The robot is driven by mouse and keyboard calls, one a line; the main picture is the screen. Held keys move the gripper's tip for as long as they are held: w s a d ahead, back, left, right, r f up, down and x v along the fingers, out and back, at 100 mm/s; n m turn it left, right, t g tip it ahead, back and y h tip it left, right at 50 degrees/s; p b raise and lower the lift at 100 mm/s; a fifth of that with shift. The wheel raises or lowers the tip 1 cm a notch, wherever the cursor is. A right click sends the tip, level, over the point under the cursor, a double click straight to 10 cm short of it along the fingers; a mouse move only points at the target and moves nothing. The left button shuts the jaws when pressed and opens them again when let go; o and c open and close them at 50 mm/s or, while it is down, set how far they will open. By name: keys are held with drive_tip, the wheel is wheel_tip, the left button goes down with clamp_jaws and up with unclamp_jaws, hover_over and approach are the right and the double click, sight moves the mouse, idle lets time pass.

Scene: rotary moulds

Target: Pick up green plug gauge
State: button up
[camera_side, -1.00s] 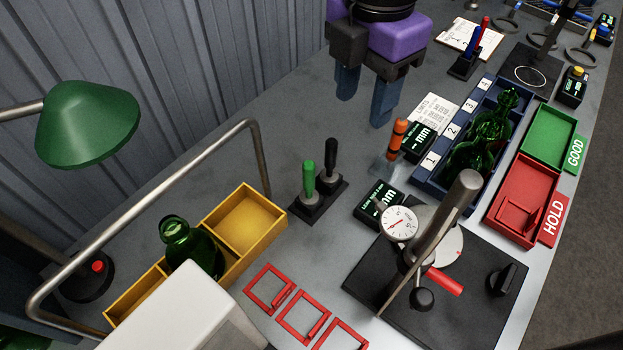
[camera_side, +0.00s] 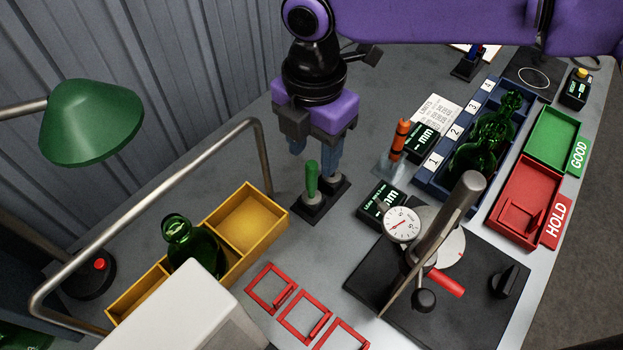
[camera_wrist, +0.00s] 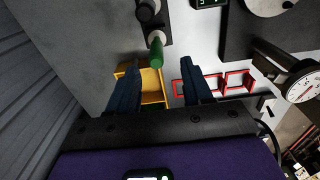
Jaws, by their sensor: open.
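The green plug gauge (camera_side: 311,180) stands upright in a black holder (camera_side: 306,210) left of the middle of the bench. My gripper (camera_side: 314,158) is open and empty, pointing down just behind the green gauge in the side view. In the wrist view the green gauge (camera_wrist: 156,53) shows between the lines of my two fingers, near their tips. Contact with either finger does not show.
A yellow tray (camera_side: 283,232) with a green bottle (camera_side: 187,243) lies to the left, with a metal rail beside it. A dial gauge (camera_side: 402,224) on a stand is to the right. An orange-handled gauge (camera_side: 400,138) stands behind. Red frames (camera_side: 270,289) lie in front.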

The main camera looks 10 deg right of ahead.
sight(312, 180)
drive_tip(key=shift+w+a+f, duration=0.1)
drive_tip(key=shift+f, duration=1.95)
drive_tip(key=shift+w+f, duration=0.1)
drive_tip(key=shift+f, duration=1.9)
clamp_jaws()
